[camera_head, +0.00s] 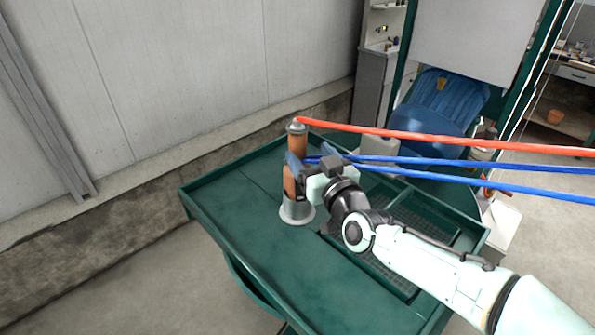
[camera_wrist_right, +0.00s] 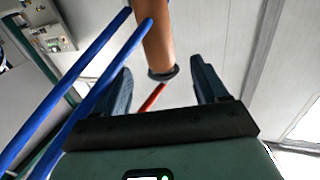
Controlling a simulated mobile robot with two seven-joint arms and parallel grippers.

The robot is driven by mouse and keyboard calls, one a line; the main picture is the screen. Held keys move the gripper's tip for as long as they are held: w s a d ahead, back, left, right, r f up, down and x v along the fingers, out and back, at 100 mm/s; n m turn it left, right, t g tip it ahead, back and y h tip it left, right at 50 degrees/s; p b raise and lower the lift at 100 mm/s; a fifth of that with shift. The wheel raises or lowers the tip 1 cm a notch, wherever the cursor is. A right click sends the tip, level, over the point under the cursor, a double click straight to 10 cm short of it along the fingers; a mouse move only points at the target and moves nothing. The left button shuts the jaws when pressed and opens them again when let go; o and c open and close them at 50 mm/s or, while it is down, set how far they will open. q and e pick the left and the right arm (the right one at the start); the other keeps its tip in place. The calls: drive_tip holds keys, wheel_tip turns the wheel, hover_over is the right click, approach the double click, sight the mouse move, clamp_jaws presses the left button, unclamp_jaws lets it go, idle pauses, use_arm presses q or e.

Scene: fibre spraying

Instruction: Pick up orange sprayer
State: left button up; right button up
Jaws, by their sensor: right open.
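The orange sprayer (camera_head: 298,143) stands upright in a round grey base (camera_head: 297,212) on the green table. Its middle is partly hidden by my right gripper (camera_head: 309,158) in the head view. My right gripper is open, its blue fingers on either side of the sprayer. In the right wrist view the sprayer (camera_wrist_right: 157,42) shows between and beyond the spread fingers of the gripper (camera_wrist_right: 163,85); I cannot tell whether either finger touches it. My left gripper is not in view.
A red hose (camera_head: 440,138) runs right from the sprayer's top. Two blue hoses (camera_head: 470,163) run right at mid height. The green table (camera_head: 270,265) has a raised rim and grated trays at right. A blue container (camera_head: 435,120) stands behind it. The table's front left is clear.

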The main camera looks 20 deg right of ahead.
sight(301, 140)
drive_tip(key=shift+w, duration=1.05)
drive_tip(key=w, duration=0.1)
drive_tip(key=w+p, duration=0.1)
drive_tip(key=w, duration=0.1)
drive_tip(key=w+p, duration=0.1)
drive_tip(key=w, duration=0.1)
drive_tip(key=shift+w+d+r, duration=0.1)
drive_tip(key=shift+w+r, duration=0.15)
drive_tip(key=shift+s, duration=0.25)
drive_tip(key=shift+c, duration=1)
drive_tip(key=c, duration=1)
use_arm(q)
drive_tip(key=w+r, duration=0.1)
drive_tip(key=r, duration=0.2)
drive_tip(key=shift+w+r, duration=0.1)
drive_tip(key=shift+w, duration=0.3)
use_arm(e)
drive_tip(key=shift+r, duration=0.2)
clamp_jaws()
